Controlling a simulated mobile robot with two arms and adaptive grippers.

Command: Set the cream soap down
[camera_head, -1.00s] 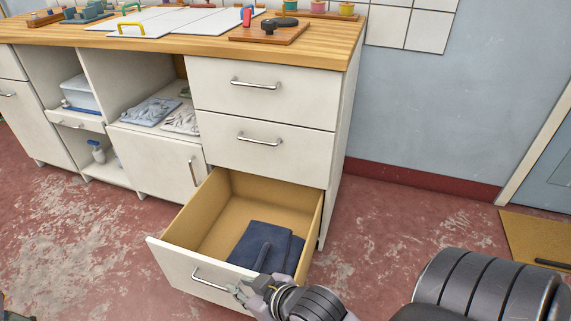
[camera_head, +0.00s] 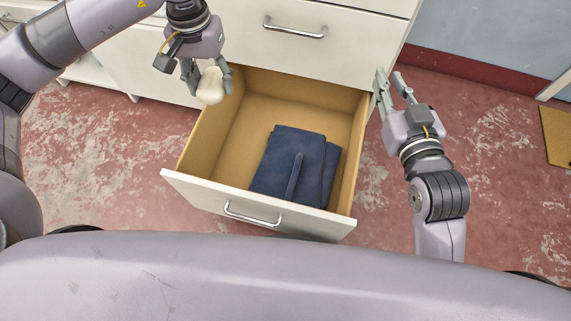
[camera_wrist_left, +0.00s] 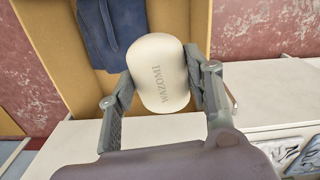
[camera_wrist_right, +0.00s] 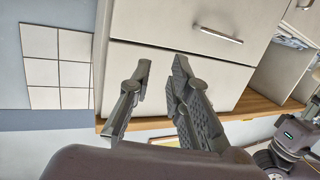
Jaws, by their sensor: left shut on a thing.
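The cream soap (camera_head: 210,86) is a rounded, cream-coloured bar. In the left wrist view the soap (camera_wrist_left: 160,74) shows the letters WAZOMI. My left gripper (camera_head: 207,78) is shut on it, one finger on each side, and holds it over the left back part of the open drawer (camera_head: 232,123). My left gripper's fingers also show in the left wrist view (camera_wrist_left: 160,88). My right gripper (camera_head: 390,78) is empty, with its fingers apart, just right of the drawer. In the right wrist view its fingers (camera_wrist_right: 160,75) point towards the cabinet front with nothing between them.
A folded dark blue cloth (camera_head: 283,160) lies in the right part of the drawer. The drawer's left part is bare. The drawer front has a metal handle (camera_head: 253,215). Closed drawers with handles (camera_head: 294,28) rise behind it. Red worn floor surrounds the cabinet.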

